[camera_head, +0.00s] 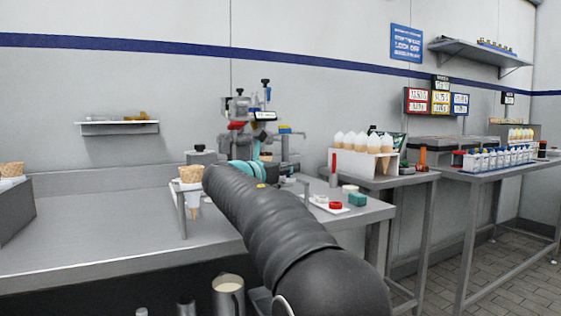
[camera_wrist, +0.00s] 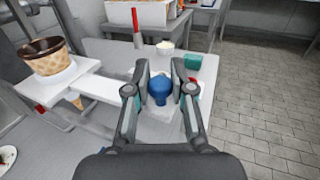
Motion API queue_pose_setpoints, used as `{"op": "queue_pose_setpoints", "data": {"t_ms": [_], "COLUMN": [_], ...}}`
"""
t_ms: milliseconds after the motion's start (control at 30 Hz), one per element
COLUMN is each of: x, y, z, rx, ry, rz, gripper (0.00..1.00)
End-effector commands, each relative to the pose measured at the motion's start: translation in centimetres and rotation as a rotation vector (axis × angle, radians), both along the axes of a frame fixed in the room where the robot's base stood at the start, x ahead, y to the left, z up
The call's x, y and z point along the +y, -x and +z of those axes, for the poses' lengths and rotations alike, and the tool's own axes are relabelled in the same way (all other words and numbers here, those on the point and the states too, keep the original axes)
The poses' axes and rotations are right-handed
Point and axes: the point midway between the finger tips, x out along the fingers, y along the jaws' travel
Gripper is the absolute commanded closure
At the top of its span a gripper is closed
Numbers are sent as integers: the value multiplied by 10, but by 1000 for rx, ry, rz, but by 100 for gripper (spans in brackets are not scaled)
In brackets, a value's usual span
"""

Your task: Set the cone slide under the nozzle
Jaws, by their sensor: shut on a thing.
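The cone slide (camera_wrist: 95,86) is a white bar in the wrist view, with a white holder plate at its left end. A wafer cone (camera_wrist: 48,62) with a dark brown inside stands upright in that plate, its tip showing below. The cone also shows in the head view (camera_head: 193,212), left of my arm. My gripper (camera_wrist: 160,80) is shut on a blue knob (camera_wrist: 160,92) at the slide's right end. In the head view my arm hides the gripper. The dispensing machine (camera_head: 262,115) stands behind; I cannot clearly make out its nozzle.
A white tray (camera_head: 322,203) with a red ring and a teal block (camera_head: 357,199) lie at the bench's right end. A rack of white-topped cones (camera_head: 350,163) stands on the neighbouring table. A grey box (camera_head: 14,212) is at the far left. The bench's left part (camera_head: 95,225) is clear.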

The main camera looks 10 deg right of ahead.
Motion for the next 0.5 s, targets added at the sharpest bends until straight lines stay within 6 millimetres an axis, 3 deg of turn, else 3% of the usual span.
{"op": "queue_pose_setpoints", "data": {"t_ms": [233,267,333,500], "x": [-1,-1,-1,0], "y": [0,0,0,0], "z": [0,0,0,0], "rx": [-3,-3,-2,-1], "ry": [0,0,0,0], "rz": [-1,-1,-1,1], "gripper": [100,72,55,54]}}
